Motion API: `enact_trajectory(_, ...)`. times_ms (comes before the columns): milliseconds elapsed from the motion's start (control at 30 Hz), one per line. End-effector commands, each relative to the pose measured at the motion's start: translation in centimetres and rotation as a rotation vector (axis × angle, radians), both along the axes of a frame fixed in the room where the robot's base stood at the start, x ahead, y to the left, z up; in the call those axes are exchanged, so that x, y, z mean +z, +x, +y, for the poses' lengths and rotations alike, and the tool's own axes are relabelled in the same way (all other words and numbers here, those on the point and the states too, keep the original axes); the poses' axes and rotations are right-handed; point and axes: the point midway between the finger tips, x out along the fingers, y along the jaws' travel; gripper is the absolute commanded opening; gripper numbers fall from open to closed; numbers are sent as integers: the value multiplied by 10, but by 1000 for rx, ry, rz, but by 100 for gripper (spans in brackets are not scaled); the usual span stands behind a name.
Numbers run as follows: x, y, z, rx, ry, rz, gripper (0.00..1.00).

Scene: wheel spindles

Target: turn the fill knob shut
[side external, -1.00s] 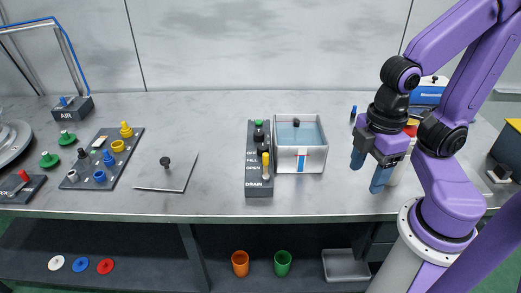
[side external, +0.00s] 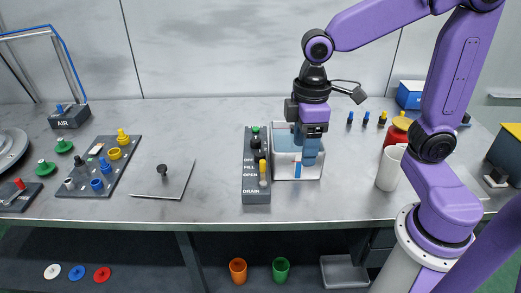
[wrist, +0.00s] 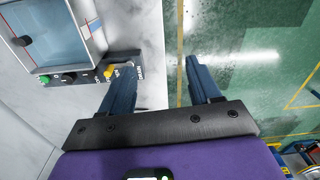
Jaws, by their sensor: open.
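The dark control box (side external: 257,197) stands left of the clear water tank (side external: 283,170), with labels OFF, FILL, OPEN and DRAIN. The black fill knob (side external: 259,155) sits between a green-topped knob (side external: 255,130) and the yellow drain lever (side external: 263,172); I cannot read its angle. In the wrist view, the box's knobs show at upper left, including a black knob (wrist: 70,77) and the yellow lever (wrist: 108,72).
A white cup (side external: 390,170) and a red jar with a yellow lid (side external: 396,130) stand to the right. A flat plate with a black knob (side external: 162,169) and a board of colored pegs (side external: 100,165) lie to the left. The table between plate and box is clear.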

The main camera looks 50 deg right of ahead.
Motion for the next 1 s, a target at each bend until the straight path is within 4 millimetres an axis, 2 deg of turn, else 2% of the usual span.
enact_trajectory(33,2,21,0,-33,-2,5,62)
enact_trajectory(167,7,71,-8,-104,0,11,62)
enact_trajectory(300,10,123,-26,-179,1,20,62)
enact_trajectory(400,10,155,-44,-227,5,25,62)
enact_trajectory(500,10,179,-60,-265,8,28,62)
enact_trajectory(600,10,194,-72,-287,11,29,62)
enact_trajectory(767,8,202,-80,-302,12,32,62)
enact_trajectory(867,0,202,-81,-302,11,34,62)
enact_trajectory(1000,-20,201,-80,-302,10,35,62)
